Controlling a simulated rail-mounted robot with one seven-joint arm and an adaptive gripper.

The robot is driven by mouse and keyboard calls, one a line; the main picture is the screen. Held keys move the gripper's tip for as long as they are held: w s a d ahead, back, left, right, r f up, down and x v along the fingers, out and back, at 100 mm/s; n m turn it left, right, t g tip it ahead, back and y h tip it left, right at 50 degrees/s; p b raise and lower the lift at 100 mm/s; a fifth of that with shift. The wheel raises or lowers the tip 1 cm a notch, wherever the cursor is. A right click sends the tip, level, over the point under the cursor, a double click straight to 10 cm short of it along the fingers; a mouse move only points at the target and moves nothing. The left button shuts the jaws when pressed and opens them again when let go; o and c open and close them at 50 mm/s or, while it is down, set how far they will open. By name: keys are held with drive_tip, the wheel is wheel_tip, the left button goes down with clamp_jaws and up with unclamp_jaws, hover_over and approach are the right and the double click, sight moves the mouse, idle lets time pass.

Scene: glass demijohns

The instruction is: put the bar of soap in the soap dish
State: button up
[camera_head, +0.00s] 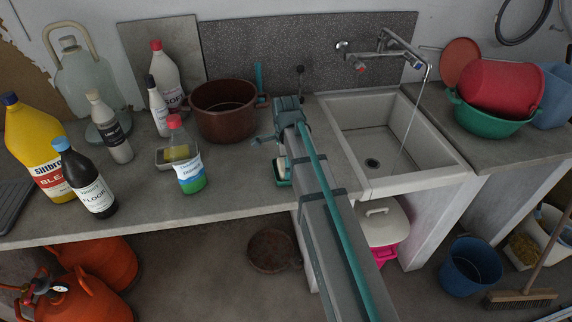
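My gripper (268,138) is above the counter, left of the sink, at the far end of my teal-and-grey arm. Its fingers are small and partly hidden, so I cannot tell whether they are open or shut. Just below it, a small teal dish (284,183) shows beside my arm, with a whitish piece (281,165) at it, perhaps the soap. My arm hides their right side, so I cannot tell whether the piece lies in the dish. A shallow grey tray (163,160) with a yellowish block (178,153) stands left, partly behind a green-bottomed bottle (188,165).
A brown pot (223,112) stands left of my gripper. Several bottles, including a yellow bleach bottle (35,150), crowd the left counter. The sink (350,185) has running water from the tap (385,50). Counter between the green-bottomed bottle and my arm is clear.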

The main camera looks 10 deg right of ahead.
drive_tip(key=shift+f, duration=0.15)
drive_tip(key=o, duration=1.2)
wheel_tip(320, 180, up, 12)
drive_tip(key=b, duration=0.2)
drive_tip(key=shift+r+b, duration=0.2)
drive_tip(key=shift+b, duration=0.15)
